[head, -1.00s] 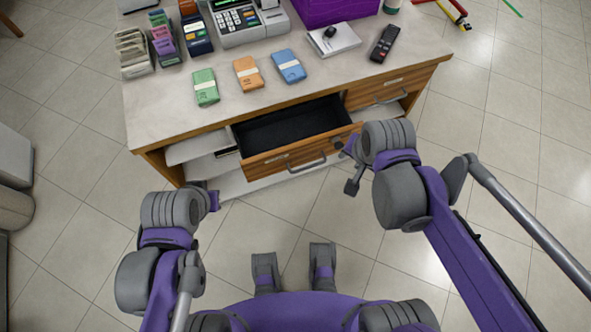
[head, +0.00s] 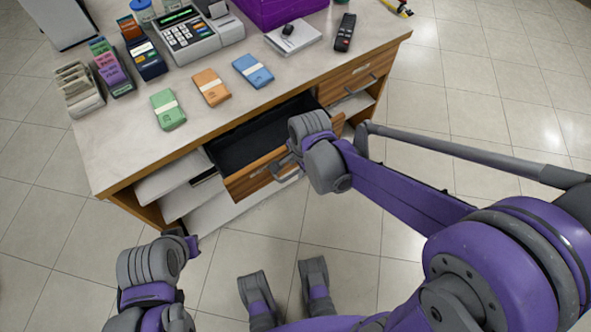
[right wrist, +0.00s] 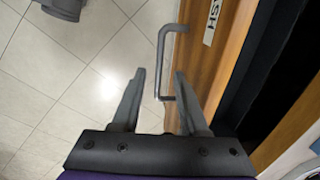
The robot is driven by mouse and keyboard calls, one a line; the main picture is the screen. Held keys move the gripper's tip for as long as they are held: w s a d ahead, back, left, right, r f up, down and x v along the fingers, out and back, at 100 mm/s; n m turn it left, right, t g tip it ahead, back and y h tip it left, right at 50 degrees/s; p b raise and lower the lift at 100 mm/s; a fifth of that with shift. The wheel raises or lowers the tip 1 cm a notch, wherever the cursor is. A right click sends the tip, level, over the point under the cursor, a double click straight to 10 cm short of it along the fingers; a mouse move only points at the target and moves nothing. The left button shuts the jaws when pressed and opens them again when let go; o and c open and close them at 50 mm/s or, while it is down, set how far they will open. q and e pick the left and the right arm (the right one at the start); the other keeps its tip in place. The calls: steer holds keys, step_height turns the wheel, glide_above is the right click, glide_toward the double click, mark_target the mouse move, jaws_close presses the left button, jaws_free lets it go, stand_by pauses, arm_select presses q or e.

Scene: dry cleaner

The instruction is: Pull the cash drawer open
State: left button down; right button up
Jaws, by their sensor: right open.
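The cash drawer (head: 245,184) stands partly open under the counter, with its black inside showing and no contents visible. Its wooden front also shows in the right wrist view (right wrist: 207,75), with a label partly reading "SH". The grey bar handle (right wrist: 161,55) is on that front. My right gripper (right wrist: 160,72) is open, and the handle's bar appears between its two fingers; I cannot tell whether they touch it. In the head view my right wrist hides part of the drawer's right end. My left gripper (head: 188,240) is low at the left, away from the drawer; its jaws are unclear.
On the counter (head: 120,135) are a cash register (head: 190,38), green (head: 167,108), orange (head: 211,87) and blue (head: 253,70) banknote bundles, and a remote (head: 344,32). A second, closed drawer (head: 350,82) is to the right. The floor in front is clear.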

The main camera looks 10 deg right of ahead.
mark_target(295, 173)
steer(key=shift+w+a+f+b, duration=0.1)
steer(key=shift+w+f+b, duration=0.1)
steer(key=shift+f, duration=0.65)
steer(key=shift+w+f+b, duration=0.1)
steer(key=shift+f+b, duration=0.05)
steer(key=shift+f, duration=0.65)
jaws_close()
